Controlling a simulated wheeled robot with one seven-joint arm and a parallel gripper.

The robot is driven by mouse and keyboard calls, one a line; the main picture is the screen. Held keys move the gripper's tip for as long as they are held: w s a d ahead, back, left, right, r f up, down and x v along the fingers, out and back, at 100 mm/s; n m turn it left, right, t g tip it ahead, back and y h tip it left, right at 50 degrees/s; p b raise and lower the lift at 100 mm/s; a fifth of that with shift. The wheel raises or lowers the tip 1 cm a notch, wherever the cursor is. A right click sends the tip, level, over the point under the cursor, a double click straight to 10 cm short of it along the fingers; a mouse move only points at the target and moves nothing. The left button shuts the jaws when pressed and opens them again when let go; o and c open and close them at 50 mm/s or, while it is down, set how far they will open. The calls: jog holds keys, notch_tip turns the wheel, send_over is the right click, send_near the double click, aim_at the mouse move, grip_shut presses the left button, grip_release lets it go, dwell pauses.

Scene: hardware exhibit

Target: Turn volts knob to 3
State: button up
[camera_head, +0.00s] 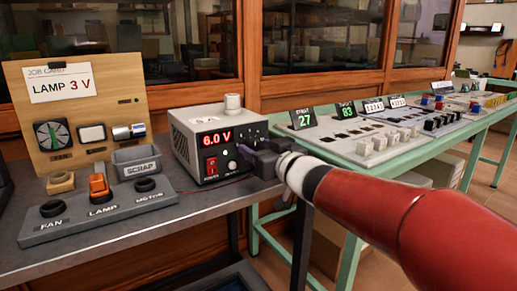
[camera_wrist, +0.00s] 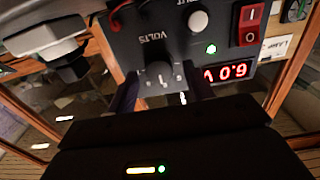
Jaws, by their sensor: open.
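The power supply (camera_head: 206,133) is a grey box with a dark front on the bench in the head view. My gripper (camera_head: 247,157) is at the right of the supply's front and hides the knob in the head view. In the wrist view my gripper (camera_wrist: 160,86) is open, with a dark finger on each side of the knob; I cannot tell whether they touch it.
A card reading LAMP 3 V (camera_head: 62,85) is on the wooden board (camera_head: 110,105) at left. A base (camera_head: 100,212) with FAN, LAMP and MOTOR sockets and a SCRAP bin (camera_head: 137,160) stand before it. The red power switch (camera_wrist: 250,25) is near the knob. A green-framed table (camera_head: 340,150) is at right.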

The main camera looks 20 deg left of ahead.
jog(key=shift+w+a, duration=0.15)
jog(key=shift+c, duration=0.3)
jog(key=c, duration=0.9)
